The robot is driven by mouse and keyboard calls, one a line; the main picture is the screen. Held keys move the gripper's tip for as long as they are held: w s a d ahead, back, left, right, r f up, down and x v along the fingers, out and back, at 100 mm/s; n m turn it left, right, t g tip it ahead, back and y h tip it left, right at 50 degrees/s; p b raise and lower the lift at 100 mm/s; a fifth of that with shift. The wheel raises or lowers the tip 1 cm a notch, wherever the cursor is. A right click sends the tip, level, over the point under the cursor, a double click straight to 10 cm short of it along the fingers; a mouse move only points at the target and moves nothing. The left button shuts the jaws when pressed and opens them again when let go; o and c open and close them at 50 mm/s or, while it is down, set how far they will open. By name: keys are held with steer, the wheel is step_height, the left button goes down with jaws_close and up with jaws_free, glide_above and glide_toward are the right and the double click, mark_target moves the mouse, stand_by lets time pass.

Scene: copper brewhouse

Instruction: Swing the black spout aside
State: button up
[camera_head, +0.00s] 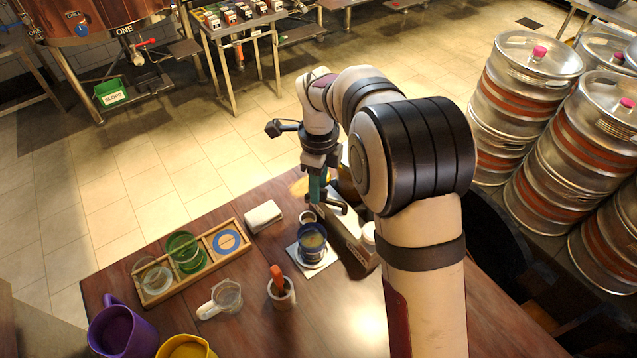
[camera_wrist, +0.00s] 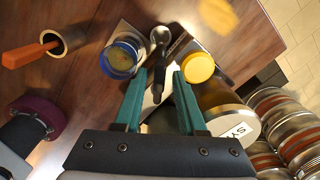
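The black spout (camera_wrist: 158,82) shows in the wrist view as a dark bar between my fingertips, with a gap on either side. My gripper (camera_wrist: 160,75) has two teal fingers set apart and looks open. In the head view my gripper (camera_head: 317,198) points down above the table, and a black spout (camera_head: 335,208) shows beside its tips. I cannot tell whether a finger touches the spout.
A blue cup (camera_head: 312,240) stands on a white square near my gripper; a yellow lid (camera_wrist: 198,67) is right of the fingers. Kegs (camera_head: 525,85) stand beyond.

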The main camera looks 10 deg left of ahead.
stand_by(0.3)
steer(key=shift+s+n, duration=0.25)
steer(key=shift+n, duration=0.25)
steer(key=s+d+n, duration=0.2)
steer(key=s+n, duration=0.3)
steer(key=n, duration=0.5)
step_height(320, 180, up, 16)
steer(key=s+d+f+n, duration=0.1)
steer(key=s+d+f, duration=0.1)
steer(key=s+d, duration=0.2)
steer(key=s+d+f+n+y, duration=0.1)
steer(key=s+d+f, duration=0.2)
steer(key=s, duration=0.8)
steer(key=s+d+f+n, duration=0.1)
steer(key=s+d+f, duration=0.1)
steer(key=s+d, duration=0.3)
steer(key=s, duration=0.2)
steer(key=shift+s+f+n+y, duration=0.15)
steer(key=shift+s+n+y, duration=0.15)
steer(key=shift+y, duration=0.1)
